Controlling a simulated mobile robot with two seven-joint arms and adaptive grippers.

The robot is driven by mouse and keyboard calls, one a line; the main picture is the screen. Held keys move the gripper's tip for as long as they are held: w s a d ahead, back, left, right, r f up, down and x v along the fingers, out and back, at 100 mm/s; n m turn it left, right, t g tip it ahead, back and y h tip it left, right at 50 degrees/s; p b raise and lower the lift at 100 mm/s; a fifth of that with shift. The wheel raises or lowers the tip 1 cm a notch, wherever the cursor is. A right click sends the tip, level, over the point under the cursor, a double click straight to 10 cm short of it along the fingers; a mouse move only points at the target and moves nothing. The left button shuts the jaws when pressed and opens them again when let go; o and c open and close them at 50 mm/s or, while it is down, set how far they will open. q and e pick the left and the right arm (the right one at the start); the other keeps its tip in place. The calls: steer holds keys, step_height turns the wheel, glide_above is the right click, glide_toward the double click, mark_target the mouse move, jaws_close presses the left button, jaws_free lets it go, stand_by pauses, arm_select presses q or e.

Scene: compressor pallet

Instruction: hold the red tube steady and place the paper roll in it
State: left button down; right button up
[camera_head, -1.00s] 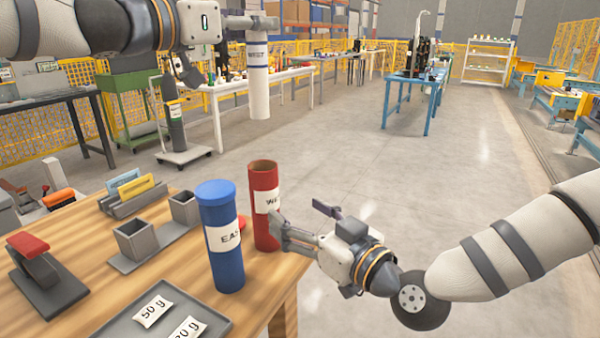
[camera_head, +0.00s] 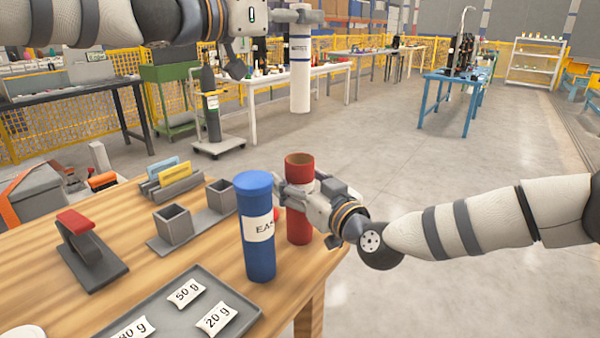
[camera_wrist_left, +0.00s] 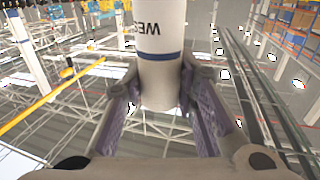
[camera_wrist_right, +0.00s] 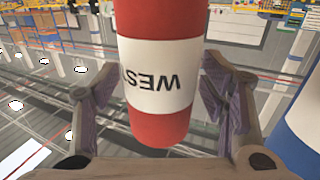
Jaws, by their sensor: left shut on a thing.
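The red tube (camera_head: 299,228), open at its top, stands upright on the wooden table behind the blue tube. My right gripper (camera_head: 282,190) has its fingers on either side of the red tube. In the right wrist view the tube's "WEST" label (camera_wrist_right: 160,82) sits between the fingers (camera_wrist_right: 161,62), but whether both press on it is unclear. My left gripper (camera_head: 298,14) is shut on the white paper roll (camera_head: 299,75). The roll hangs upright high above the red tube, apart from it, and its "WES…" lettering and blue band show in the left wrist view (camera_wrist_left: 162,50).
A blue tube (camera_head: 258,255) stands close to the left of the red tube. A grey tray (camera_head: 245,288) with labelled weight packets lies at the front. Grey square holders (camera_head: 174,226) and a red-topped stand (camera_head: 90,255) are further left. Free floor lies beyond the table's right edge.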

mark_target(292, 100)
steer(key=c, duration=1)
arm_select(q)
steer(key=shift+f, duration=6.5)
steer(key=c, duration=1.2)
jaws_free()
steer(key=shift+s+a, duration=0.1)
steer(key=v, duration=1.2)
